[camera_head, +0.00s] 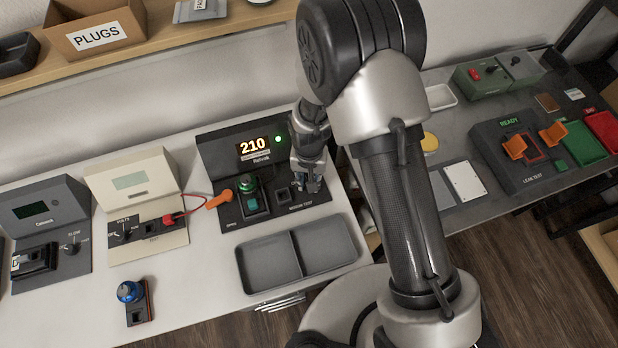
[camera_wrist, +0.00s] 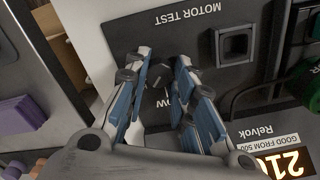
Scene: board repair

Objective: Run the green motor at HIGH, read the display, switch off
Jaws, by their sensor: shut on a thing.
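The motor test station (camera_head: 212,160) has a lit display (camera_head: 253,147) that reads 210 in orange, with a green light (camera_head: 278,139) beside it. The green motor (camera_head: 248,186) stands upright on the station, left of my gripper (camera_head: 306,180). In the wrist view, my gripper (camera_wrist: 162,68) is shut around a small dark knob (camera_wrist: 158,76) on the panel marked MOTOR TEST. A partly hidden label ending in "OW" shows beside the knob. The fingers hide much of the knob, so its setting is unclear. A label by the display reads GOOD FROM 500 (camera_wrist: 270,142).
An orange lever or clip (camera_head: 219,199) sits left of the green motor. A blue motor (camera_head: 130,291) stands at the front left. An empty two-part grey tray (camera_head: 296,284) lies in front of the station. A cream meter (camera_head: 131,177) with a red lead stands left.

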